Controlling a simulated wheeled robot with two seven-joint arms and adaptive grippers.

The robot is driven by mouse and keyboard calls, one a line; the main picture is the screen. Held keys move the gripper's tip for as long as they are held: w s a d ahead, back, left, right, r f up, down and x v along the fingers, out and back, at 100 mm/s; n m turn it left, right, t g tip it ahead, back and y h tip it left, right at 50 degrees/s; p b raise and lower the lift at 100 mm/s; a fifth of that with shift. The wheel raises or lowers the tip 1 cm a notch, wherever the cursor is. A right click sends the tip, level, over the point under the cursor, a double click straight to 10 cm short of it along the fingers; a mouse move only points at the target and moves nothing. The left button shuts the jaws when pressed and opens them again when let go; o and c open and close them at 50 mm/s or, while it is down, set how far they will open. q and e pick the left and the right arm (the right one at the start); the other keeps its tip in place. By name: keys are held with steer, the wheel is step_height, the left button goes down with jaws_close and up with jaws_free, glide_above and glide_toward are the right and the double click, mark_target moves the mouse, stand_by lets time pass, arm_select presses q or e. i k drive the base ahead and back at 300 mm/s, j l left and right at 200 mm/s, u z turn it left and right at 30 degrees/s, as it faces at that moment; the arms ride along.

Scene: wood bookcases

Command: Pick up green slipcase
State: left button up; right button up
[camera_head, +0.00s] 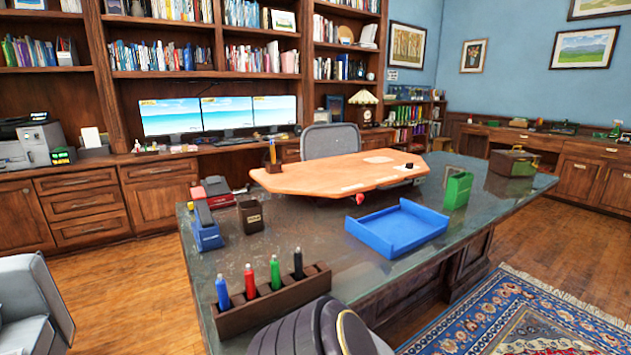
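The green slipcase (457,190) stands upright on the dark stone-topped desk (330,255), toward the desk's right side. It is just right of the blue tray (398,228) and appears apart from it. Nothing covers the slipcase from this side. Neither my left nor my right gripper shows in the head view. A dark rounded shape with tan bands cuts into the bottom edge; I cannot tell what it is.
A wooden holder (270,303) with several coloured markers sits at the near edge. A dark cup (250,216) and blue holder (206,233) stand left. A wooden board (335,174) is behind the tray. A green-brown box (513,162) stands right of the slipcase.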

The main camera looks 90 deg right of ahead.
mark_target(457, 191)
steer(key=z, duration=0.45)
steer(key=i+z, duration=0.1)
steer(key=z, duration=1.35)
steer(key=j+z, duration=0.15)
steer(key=z, duration=0.3)
steer(key=i+z, duration=0.1)
steer(key=z, duration=0.4)
steer(key=j+z, duration=0.1)
steer(key=z, duration=0.35)
